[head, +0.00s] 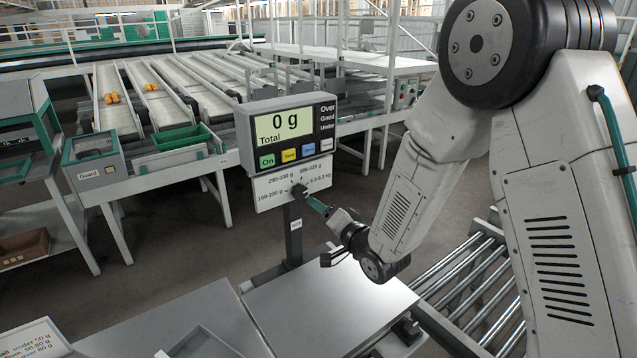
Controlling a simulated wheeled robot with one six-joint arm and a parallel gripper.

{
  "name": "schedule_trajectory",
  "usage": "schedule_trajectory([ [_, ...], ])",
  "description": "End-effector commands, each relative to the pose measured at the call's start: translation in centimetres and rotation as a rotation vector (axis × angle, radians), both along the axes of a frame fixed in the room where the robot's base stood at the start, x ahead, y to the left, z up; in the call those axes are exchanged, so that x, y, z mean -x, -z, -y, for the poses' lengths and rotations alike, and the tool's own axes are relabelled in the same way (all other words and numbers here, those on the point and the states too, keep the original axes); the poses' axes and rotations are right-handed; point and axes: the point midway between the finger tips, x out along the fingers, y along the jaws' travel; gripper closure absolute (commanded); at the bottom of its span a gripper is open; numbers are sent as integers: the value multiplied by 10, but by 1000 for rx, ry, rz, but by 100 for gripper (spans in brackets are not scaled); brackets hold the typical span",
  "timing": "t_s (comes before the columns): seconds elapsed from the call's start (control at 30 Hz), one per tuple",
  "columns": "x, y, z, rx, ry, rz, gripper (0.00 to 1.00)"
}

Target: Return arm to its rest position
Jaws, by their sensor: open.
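My arm reaches in from the right and bends down to a dark wrist above the scale's plate. My gripper (318,206) is small in this view and points up and left at the dial panel (268,187) under the scale display. It is open, with nothing seen between its jaws. Its tip is close to the black dial knob (299,190); I cannot tell whether they touch. The scale display (283,127) reads "0 g Total". The bare grey weighing plate (330,305) lies below the gripper.
A roller conveyor (470,275) runs at the right beside the plate. A grey tray (205,345) and a printed size card (35,340) are at the front left. Behind stand sloping lanes with a few orange tomatoes (111,98) and a green crate (180,137).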

Motion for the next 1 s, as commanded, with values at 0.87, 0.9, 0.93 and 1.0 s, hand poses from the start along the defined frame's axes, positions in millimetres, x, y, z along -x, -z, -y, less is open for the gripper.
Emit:
schedule_trajectory([
  [0.87,251,-37,196,1170,-320,-988,39],
  [0.9,268,-49,202,1174,-344,-1015,39],
  [0.93,281,-57,205,1174,-362,-1032,39],
  [1.0,310,-76,212,1169,-397,-1065,39],
])
